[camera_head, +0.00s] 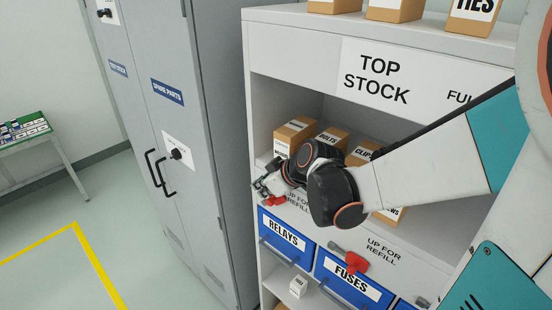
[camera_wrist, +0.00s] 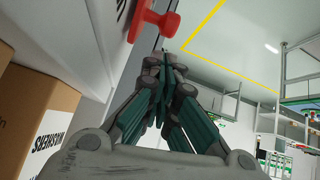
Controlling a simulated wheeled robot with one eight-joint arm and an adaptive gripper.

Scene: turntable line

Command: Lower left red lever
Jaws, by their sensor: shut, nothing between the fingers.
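The left red lever (camera_head: 275,201) is on the shelf front above the blue RELAYS bin (camera_head: 284,237), under an UP FOR REFILL label. My gripper (camera_head: 260,187) is right beside it, just above and to its left in the head view. In the wrist view the red lever (camera_wrist: 152,20) with its round knob is just beyond the fingertips (camera_wrist: 166,56). The fingers are shut with nothing between them. I cannot tell whether they touch the lever. My wrist and hand hide part of the lever and its label.
A second red lever (camera_head: 350,258) is above the blue FUSES bin (camera_head: 350,286). Cartons (camera_head: 294,134) stand on the shelf behind my arm. A grey locker (camera_head: 200,120) with black handles is close on the left. Open floor lies beyond it.

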